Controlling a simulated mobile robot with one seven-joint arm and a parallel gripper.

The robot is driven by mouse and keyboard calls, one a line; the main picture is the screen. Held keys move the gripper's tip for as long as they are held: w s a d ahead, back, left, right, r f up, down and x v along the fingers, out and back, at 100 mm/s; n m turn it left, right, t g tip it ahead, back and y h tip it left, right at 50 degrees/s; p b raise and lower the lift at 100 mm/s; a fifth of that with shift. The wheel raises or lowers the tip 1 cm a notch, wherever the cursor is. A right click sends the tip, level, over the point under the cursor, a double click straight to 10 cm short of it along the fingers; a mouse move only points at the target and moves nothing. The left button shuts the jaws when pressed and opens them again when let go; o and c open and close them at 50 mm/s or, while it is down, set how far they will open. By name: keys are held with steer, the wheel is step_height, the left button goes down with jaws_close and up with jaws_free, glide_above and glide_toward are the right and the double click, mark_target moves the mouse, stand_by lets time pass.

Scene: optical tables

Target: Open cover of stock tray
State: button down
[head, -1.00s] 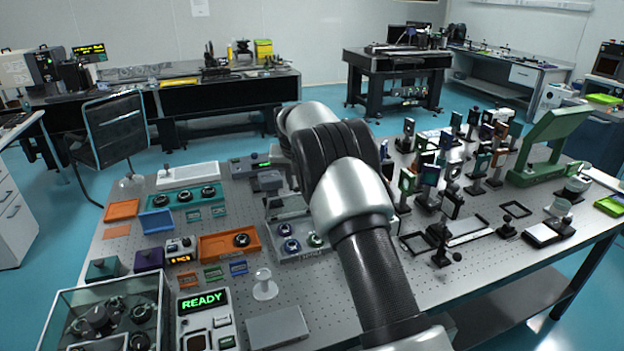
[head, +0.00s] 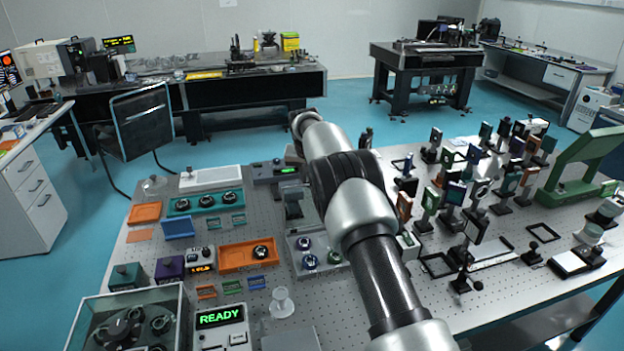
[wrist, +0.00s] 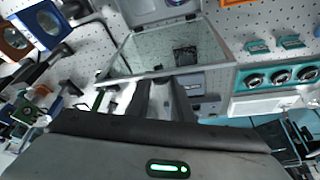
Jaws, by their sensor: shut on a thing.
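The stock tray, a pale shallow tray with blue and green ringed parts (head: 309,262), lies on the perforated table left of my forearm in the head view; my arm covers its right side. In the wrist view a clear, thin-framed panel (wrist: 175,48), which looks like its cover, lies just beyond my fingers. My gripper (wrist: 165,98) is at the lower edge of this panel and is shut on it there; the exact contact is hard to make out. In the head view my gripper is hidden behind my arm. How far the cover is tilted I cannot tell.
A teal tray with three black rings (head: 205,203) and an orange tray (head: 248,254) stand to the left. A glass-sided box (head: 130,318) and a READY panel (head: 220,318) are at the front left. Many upright optic mounts (head: 470,190) crowd the right.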

steer(key=shift+s+a+f, duration=0.2)
steer(key=shift+a+f, duration=0.1)
steer(key=shift+a, duration=0.3)
steer(key=c, duration=1.5)
jaws_free()
steer(key=shift+a, duration=0.1)
steer(key=shift+c, duration=0.2)
steer(key=shift+w+d+r, duration=0.15)
steer(key=shift+d+r, duration=0.05)
steer(key=shift+d, duration=0.25)
steer(key=b+v, duration=0.1)
steer(key=v, duration=1.6)
steer(key=shift+r+b, duration=0.15)
steer(key=shift+b, duration=0.25)
